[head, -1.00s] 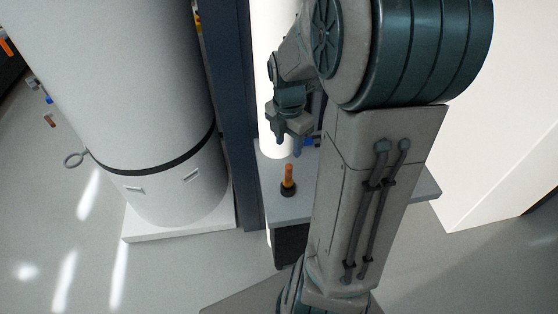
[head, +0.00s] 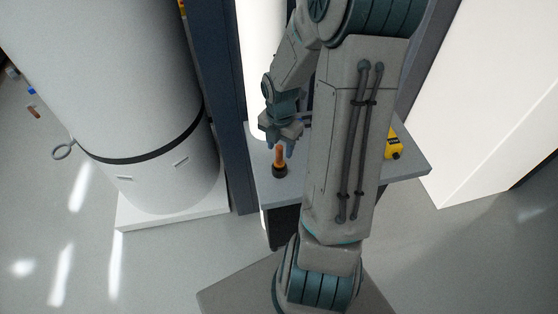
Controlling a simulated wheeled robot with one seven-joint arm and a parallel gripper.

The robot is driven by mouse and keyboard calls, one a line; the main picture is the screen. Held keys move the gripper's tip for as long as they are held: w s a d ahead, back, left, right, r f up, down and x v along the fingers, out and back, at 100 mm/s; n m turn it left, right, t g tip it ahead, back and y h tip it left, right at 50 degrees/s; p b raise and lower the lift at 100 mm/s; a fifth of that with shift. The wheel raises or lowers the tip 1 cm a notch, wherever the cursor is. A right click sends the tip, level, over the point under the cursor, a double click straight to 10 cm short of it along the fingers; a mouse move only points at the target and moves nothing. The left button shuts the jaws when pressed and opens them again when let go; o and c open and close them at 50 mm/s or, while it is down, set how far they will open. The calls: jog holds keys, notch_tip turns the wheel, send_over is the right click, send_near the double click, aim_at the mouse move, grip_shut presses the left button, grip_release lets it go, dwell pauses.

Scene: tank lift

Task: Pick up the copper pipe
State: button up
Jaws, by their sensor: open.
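The copper pipe (head: 279,155) is a short orange-brown tube. It stands upright in a dark round base (head: 279,172) near the left front of a grey table (head: 310,197). My gripper (head: 280,147) is open, with its fingers pointing down close to the top of the pipe. One finger shows on each side of the pipe's upper end in the picture. I cannot tell whether the fingers are around it or behind it, or whether they touch it.
A large white tank (head: 115,85) on a pale plinth (head: 170,212) stands left of the table, with a dark post (head: 218,90) between them. A yellow object (head: 394,144) sits on the table's right side, partly behind my arm. A white panel (head: 480,110) stands at right.

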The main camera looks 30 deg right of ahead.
aim_at(279, 160)
jog(key=shift+w+f, duration=0.15)
jog(key=shift+f, duration=1.75)
grip_shut()
jog(key=shift+r, duration=0.1)
